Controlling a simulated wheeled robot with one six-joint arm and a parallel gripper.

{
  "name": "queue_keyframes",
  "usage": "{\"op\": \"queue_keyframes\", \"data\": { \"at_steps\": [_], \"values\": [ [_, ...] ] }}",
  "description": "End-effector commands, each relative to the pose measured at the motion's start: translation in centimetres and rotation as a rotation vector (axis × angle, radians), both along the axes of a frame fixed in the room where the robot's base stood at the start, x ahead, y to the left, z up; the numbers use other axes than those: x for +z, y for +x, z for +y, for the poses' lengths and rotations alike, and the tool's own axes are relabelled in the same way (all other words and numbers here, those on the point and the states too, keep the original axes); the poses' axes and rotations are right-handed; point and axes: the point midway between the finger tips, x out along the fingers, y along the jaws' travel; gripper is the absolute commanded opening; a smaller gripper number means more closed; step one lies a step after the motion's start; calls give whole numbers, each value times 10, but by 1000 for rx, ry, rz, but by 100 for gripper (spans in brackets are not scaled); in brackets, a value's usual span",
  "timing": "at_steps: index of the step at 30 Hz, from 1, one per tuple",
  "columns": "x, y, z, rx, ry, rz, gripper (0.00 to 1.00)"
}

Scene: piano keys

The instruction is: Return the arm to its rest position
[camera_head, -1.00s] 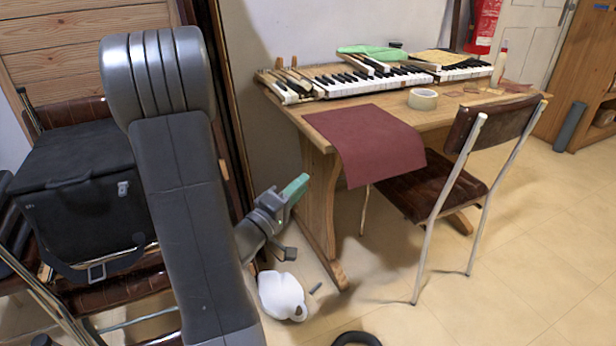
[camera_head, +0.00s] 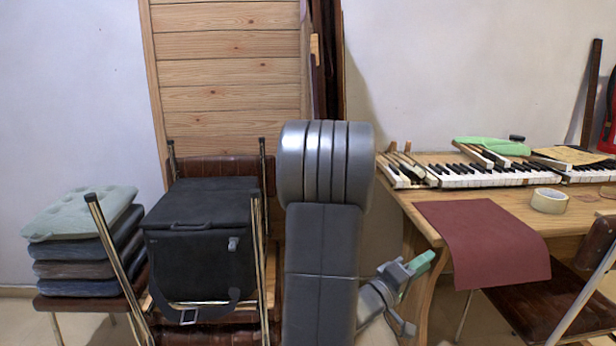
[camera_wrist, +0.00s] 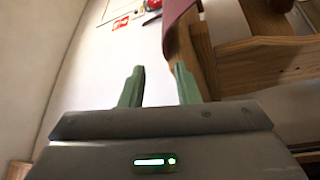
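My gripper (camera_head: 418,264) shows in the head view at the lower middle, to the left of the table's front edge and below the tabletop. Its tips are green. In the wrist view my gripper (camera_wrist: 158,85) has its two green fingers well apart, with nothing between them. My grey arm stands upright in the middle of the head view and hides part of the wall panel and the floor behind it.
A wooden table (camera_head: 577,215) at the right bears piano keys (camera_head: 490,178), a tape roll (camera_head: 549,200) and a dark red sheet (camera_head: 485,240) hanging over its edge. A brown chair (camera_head: 530,300) stands before it. A black case (camera_head: 200,240) and stacked cushions (camera_head: 85,220) are at left.

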Motion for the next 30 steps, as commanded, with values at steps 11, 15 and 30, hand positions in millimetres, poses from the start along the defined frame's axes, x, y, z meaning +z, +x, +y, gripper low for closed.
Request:
{"op": "queue_keyframes", "data": {
  "at_steps": [11, 15, 30],
  "values": [
    [13, 32, -56, -2, -1, -1, 29],
    [23, 35, -60, 1, 0, 0, 29],
    [24, 35, -58, 5, 2, -2, 29]
  ]
}}
